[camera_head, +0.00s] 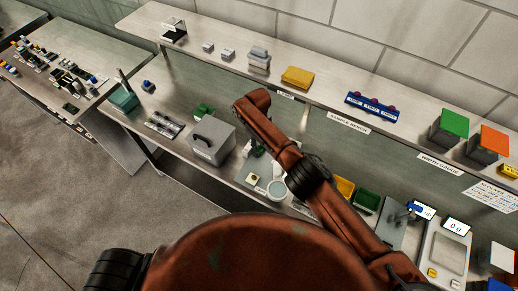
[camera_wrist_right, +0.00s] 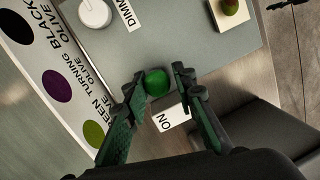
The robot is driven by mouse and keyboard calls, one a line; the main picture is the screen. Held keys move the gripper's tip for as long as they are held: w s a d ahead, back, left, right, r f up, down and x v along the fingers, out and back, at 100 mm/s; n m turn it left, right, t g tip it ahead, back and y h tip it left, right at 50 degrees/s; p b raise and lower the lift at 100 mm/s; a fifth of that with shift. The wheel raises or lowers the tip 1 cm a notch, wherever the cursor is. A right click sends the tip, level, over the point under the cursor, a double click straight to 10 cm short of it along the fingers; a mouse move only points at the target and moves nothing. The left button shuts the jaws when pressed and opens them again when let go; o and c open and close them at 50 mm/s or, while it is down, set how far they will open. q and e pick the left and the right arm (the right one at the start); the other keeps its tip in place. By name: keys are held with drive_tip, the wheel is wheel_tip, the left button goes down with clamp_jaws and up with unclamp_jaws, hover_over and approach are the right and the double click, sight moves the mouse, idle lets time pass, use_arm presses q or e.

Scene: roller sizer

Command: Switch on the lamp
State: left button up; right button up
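In the right wrist view a round green button (camera_wrist_right: 157,82) sits at the edge of a grey panel (camera_wrist_right: 190,45). A white label (camera_wrist_right: 171,119) reading ON lies beside it. My right gripper (camera_wrist_right: 159,74) is open, with one fingertip on each side of the button in the picture; I cannot tell whether it touches. A white knob (camera_wrist_right: 94,12) with a partly cut-off DIMM label is on the same panel. In the head view my right arm reaches over the bench and its gripper (camera_head: 255,150) is mostly hidden by the arm. My left gripper is not seen.
In the right wrist view an olive colour chart (camera_wrist_right: 50,62) lies left of the panel and an olive (camera_wrist_right: 230,7) sits on a pale block. In the head view a grey box (camera_head: 212,142) stands left of my gripper.

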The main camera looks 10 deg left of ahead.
drive_tip(key=shift+w+r, duration=0.1)
drive_tip(key=r, duration=0.4)
drive_tip(key=w+r, duration=0.1)
drive_tip(key=r, duration=0.2)
drive_tip(key=w+r, duration=0.1)
drive_tip(key=r, duration=0.3)
drive_tip(key=shift+a+r, duration=0.25)
drive_tip(key=shift+r, duration=0.05)
